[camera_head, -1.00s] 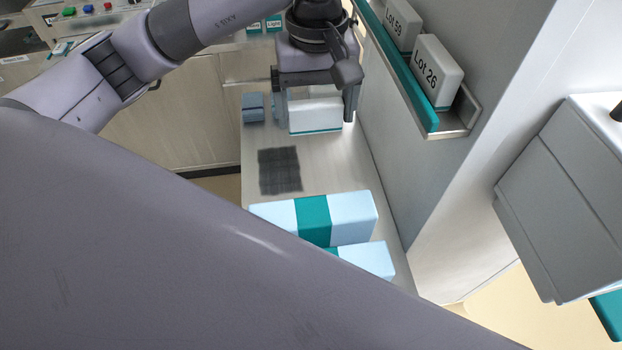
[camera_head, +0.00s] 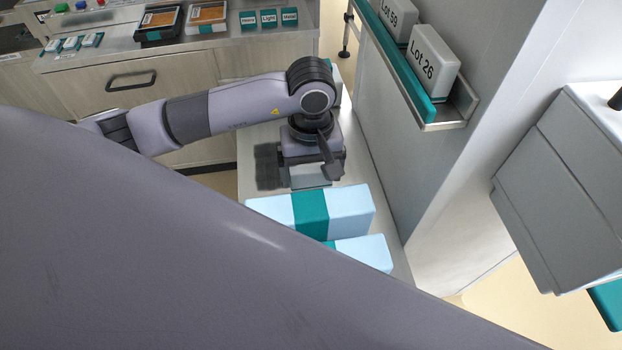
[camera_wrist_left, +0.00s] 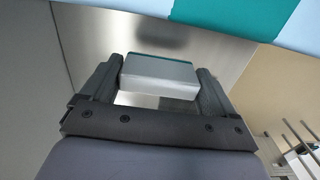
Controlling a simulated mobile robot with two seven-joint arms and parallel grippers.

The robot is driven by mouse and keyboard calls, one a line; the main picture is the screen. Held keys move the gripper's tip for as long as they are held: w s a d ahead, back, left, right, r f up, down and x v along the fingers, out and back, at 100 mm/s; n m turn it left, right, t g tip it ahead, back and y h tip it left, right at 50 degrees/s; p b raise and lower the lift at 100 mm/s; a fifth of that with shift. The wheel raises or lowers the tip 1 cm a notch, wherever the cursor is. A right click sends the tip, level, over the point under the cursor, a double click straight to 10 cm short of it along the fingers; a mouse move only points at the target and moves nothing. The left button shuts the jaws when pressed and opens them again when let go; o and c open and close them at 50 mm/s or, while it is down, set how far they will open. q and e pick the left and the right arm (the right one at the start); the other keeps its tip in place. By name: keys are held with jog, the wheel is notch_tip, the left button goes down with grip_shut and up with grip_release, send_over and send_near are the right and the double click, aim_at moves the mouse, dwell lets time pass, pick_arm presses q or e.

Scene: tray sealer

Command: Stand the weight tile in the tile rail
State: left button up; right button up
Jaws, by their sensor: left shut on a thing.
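My left gripper (camera_head: 312,184) points down over the narrow bench in the head view. It is shut on a pale grey-white tile (camera_wrist_left: 158,76) with a teal edge, which shows clearly between the fingers in the left wrist view. I take this to be the weight tile; no lettering shows on its visible face. The tile rail (camera_head: 448,122), metal with a teal front strip, is on the grey wall at upper right, apart from the gripper. Two white tiles stand in it, the Lot 26 tile (camera_head: 433,62) and the Lot 59 tile (camera_head: 393,18). My right gripper is not in view.
Light-blue packs with teal bands (camera_head: 311,214) lie on the bench just in front of the gripper. A back counter (camera_head: 205,45) carries trays and small labelled cards. A grey cabinet (camera_head: 565,190) stands at right.

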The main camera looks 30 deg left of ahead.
aim_at(311, 182)
pick_arm(q)
jog(key=shift+f, duration=1.65)
jog(key=shift+f+b, duration=0.25)
jog(key=shift+b, duration=0.05)
jog(key=o, duration=0.8)
jog(key=shift+r, duration=0.1)
jog(key=shift+r, duration=0.1)
